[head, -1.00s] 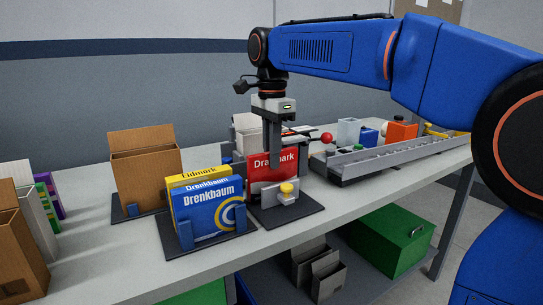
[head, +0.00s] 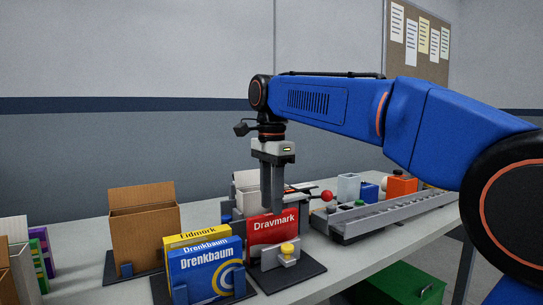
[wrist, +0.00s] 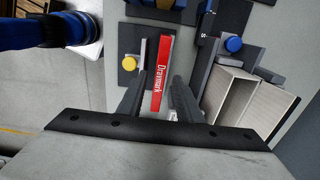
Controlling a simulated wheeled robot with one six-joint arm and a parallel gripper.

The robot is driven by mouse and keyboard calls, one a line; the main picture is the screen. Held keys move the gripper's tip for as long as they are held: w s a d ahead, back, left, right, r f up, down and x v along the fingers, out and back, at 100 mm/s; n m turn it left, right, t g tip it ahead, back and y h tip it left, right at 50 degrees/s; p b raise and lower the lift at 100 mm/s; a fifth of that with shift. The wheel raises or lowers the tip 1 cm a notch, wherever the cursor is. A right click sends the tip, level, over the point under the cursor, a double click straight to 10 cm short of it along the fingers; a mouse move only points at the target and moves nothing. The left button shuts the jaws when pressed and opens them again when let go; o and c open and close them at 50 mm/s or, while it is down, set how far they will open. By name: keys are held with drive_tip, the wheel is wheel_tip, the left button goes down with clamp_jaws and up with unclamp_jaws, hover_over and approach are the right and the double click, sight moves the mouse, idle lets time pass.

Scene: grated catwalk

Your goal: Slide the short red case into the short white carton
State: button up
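The short red case (head: 273,229), marked Dravmark, stands upright in a dark stand with a yellow knob (head: 288,248). From above, its narrow red top shows in the wrist view (wrist: 161,75). My gripper (head: 273,210) points down over the case. In the wrist view its two fingers (wrist: 160,98) are spread, with the case in the gap between them and no clear contact. The short white carton (head: 246,198) stands behind the case, partly hidden by it and by my gripper. In the wrist view the carton (wrist: 229,92) is open-topped, right of the fingers.
A brown open carton (head: 143,240) is further left. A red ball knob (head: 327,196) and a long grey tray (head: 385,214) lie to the right.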

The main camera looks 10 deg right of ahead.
wheel_tip(320, 180, up, 13)
idle(0.4)
drive_tip(key=shift+s+f, duration=0.1)
drive_tip(key=shift+f, duration=0.05)
